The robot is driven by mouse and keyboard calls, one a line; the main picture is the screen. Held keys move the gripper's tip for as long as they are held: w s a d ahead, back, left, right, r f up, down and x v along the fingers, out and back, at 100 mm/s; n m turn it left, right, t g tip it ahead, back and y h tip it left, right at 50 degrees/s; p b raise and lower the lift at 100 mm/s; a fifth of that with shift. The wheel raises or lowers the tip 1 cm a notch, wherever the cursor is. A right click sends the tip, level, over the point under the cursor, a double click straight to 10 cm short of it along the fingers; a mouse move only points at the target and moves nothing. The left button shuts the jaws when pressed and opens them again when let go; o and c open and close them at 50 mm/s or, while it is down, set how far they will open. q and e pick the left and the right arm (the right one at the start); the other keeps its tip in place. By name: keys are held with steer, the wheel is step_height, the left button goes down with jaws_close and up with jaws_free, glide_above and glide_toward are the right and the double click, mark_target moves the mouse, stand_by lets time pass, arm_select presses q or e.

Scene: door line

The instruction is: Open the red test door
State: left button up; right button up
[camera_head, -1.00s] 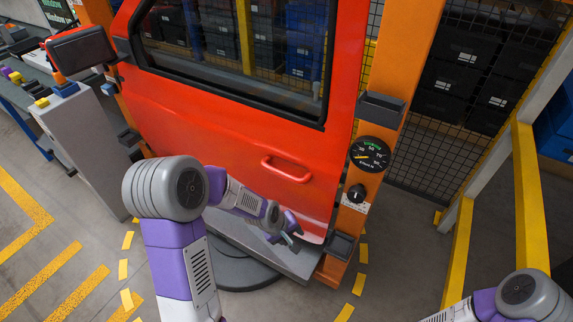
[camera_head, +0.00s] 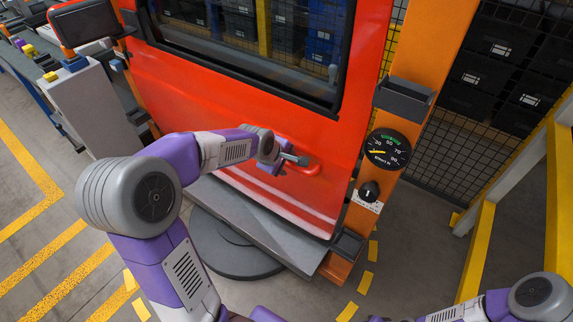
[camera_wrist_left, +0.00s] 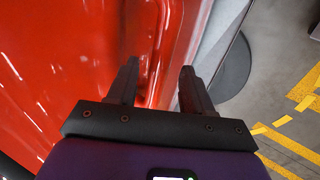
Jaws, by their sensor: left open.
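The red test door (camera_head: 290,205) stands upright beside the orange post, with a dark-framed window above. Its right edge lies along the post, with no clear gap. The red bar handle (camera_head: 312,169) is on its lower right part; its left end is hidden behind my left gripper. My left gripper (camera_head: 298,160) is at the handle, in front of the door. In the left wrist view, the fingers of my left gripper (camera_wrist_left: 158,72) are apart, with red surface (camera_wrist_left: 160,35) between and beyond them. I cannot tell whether they touch the handle. My right gripper is out of view.
The orange post (camera_head: 408,100) carries a round gauge (camera_head: 388,149), a black knob (camera_head: 369,191) and grey trays. A grey sill and a dark round base (camera_head: 228,245) are below the door. A yellow rail (camera_head: 559,190) stands at right. A mirror (camera_head: 84,22) juts out at upper left.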

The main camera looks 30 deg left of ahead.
arm_select(q)
steer(key=shift+w+f, duration=0.25)
steer(key=shift+f, duration=0.05)
jaws_close()
